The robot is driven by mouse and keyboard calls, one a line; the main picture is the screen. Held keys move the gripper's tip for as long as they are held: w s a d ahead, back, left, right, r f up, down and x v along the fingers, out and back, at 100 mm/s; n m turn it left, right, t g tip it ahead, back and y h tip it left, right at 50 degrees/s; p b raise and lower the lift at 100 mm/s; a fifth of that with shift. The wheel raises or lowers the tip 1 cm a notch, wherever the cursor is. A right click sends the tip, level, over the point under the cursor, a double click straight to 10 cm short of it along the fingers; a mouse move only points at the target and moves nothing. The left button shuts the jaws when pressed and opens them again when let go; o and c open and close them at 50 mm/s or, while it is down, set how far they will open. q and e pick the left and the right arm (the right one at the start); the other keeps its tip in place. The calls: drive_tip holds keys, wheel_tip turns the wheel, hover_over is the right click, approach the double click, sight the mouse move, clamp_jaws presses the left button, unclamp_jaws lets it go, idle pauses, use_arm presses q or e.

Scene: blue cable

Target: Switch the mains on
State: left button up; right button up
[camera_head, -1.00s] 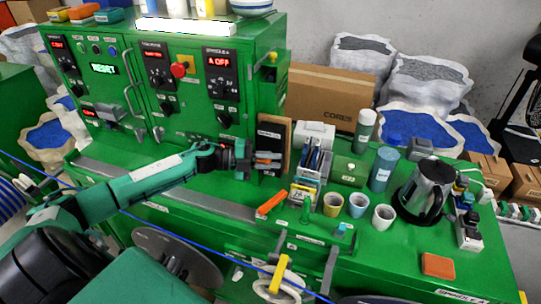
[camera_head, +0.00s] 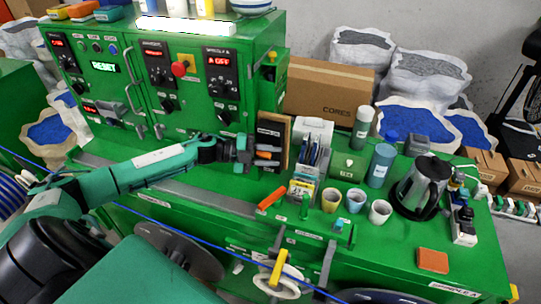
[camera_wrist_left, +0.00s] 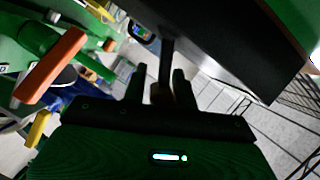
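A dark box (camera_head: 269,134) with a small white label, too small to read, is mounted on a brown board at the right end of the cabinet; it appears to be the mains switch. Orange parts show low on its front, partly behind my gripper. My left gripper (camera_head: 250,155) is right in front of this box. In the left wrist view, the two dark fingers (camera_wrist_left: 158,88) stand apart. A dark lever-like bar (camera_wrist_left: 167,58) reaches down from a large black box (camera_wrist_left: 225,45) between them. I cannot tell whether a finger touches it. My right gripper is not in view.
The green cabinet (camera_head: 205,110) has dials, red displays and a red button. Right of the box stand a card rack (camera_head: 308,165), cups (camera_head: 355,200), bottles and a kettle (camera_head: 420,187). An orange-handled item (camera_head: 270,198) lies in front. A blue cable (camera_head: 160,203) crosses below my arm.

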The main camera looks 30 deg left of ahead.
use_arm(q)
drive_tip(key=shift+o, duration=0.7)
drive_tip(key=shift+s+a, duration=0.1)
drive_tip(key=shift+a, duration=0.05)
drive_tip(key=b+v, duration=0.4)
drive_tip(key=v, duration=0.4)
drive_tip(key=shift+s+a+f+b, duration=0.1)
drive_tip(key=shift+a+f+b, duration=0.1)
drive_tip(key=shift+b, duration=0.15)
approach(257, 155)
drive_tip(key=shift+b, duration=0.35)
